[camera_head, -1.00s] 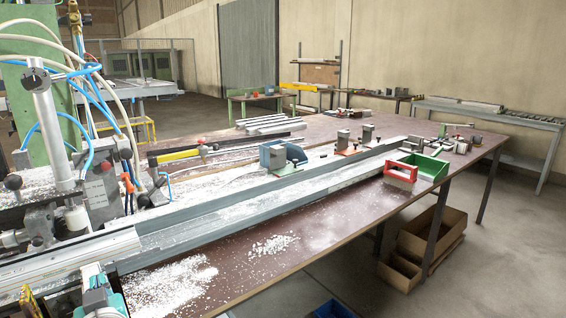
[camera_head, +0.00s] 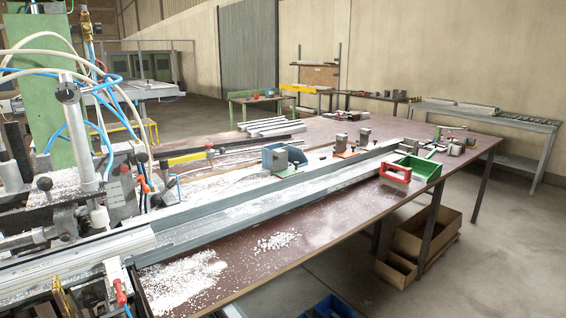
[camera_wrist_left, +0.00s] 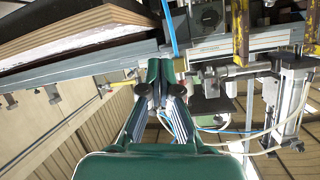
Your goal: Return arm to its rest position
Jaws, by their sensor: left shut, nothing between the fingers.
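My left gripper (camera_wrist_left: 164,68) shows in the left wrist view, dark green with its two fingers together and nothing between them. Its tips lie close to the long grey metal profile (camera_wrist_left: 90,68) in that picture; I cannot tell whether they touch. In the head view the profile (camera_head: 230,212) runs diagonally along the bench from the clamp machine (camera_head: 85,195) at the left. Neither gripper shows in the head view, and the right one is not in view at all.
A red-handled clamp (camera_head: 119,287) stands at the lower left. A blue bin (camera_head: 285,157) and a green tray (camera_head: 420,167) stand on the brown bench (camera_head: 330,212). White chips lie on its front. Yellow bars (camera_wrist_left: 240,30), hoses and cylinders are near the left gripper.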

